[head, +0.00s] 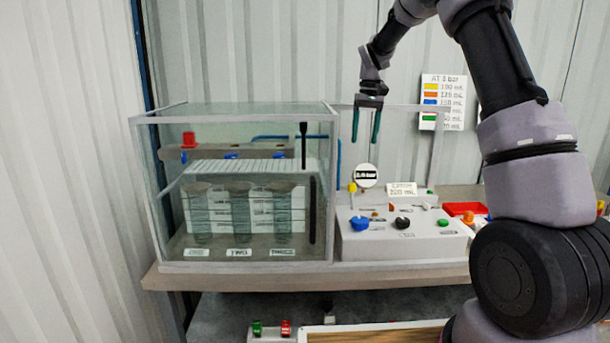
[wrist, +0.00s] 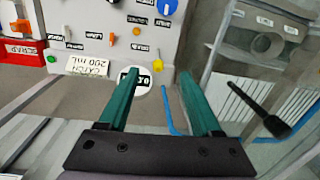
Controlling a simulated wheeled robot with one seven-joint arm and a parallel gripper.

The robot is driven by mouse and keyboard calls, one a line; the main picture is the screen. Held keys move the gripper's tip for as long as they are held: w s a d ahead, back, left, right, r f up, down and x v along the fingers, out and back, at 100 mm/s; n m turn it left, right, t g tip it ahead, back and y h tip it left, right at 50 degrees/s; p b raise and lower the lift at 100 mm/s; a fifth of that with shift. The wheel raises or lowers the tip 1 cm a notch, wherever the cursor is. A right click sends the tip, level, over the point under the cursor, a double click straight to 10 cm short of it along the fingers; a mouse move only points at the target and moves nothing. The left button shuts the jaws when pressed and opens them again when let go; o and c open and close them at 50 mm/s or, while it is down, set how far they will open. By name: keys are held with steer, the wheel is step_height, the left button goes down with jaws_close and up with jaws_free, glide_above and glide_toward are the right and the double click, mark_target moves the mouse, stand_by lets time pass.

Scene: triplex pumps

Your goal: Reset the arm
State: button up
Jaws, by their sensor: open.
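My gripper (head: 367,126) hangs from the raised arm in the head view, fingers pointing down. It is above the control panel (head: 405,245) and in front of the wall. In the wrist view its two green fingers (wrist: 163,92) are apart with nothing between them. Beyond the fingertips in the wrist view are a round white gauge (wrist: 134,80), a yellow knob (wrist: 157,63) and a blue tube (wrist: 168,110). The gripper appears clear of them. My arm bends over from the right side of the head view.
A clear tank (head: 235,110) with three labelled cylinders stands left of the panel, with a black handle (head: 304,145) at its right side. A red scrap tray (head: 465,209) lies to the right. A colour chart (head: 443,102) hangs behind. The air above the tank is free.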

steer(key=s+d+r+m+t+y, duration=0.1)
steer(key=s+r+t, duration=0.1)
steer(key=s+r, duration=0.65)
steer(key=s+d+r+m+t, duration=0.2)
steer(key=s+r, duration=0.3)
steer(key=s, duration=0.6)
steer(key=s+f+m+t, duration=0.2)
steer(key=s+t, duration=0.1)
steer(key=s, duration=1.3)
steer(key=shift+s+d+f+t, duration=0.15)
steer(key=shift+d+t, duration=0.15)
steer(key=shift+d, duration=0.15)
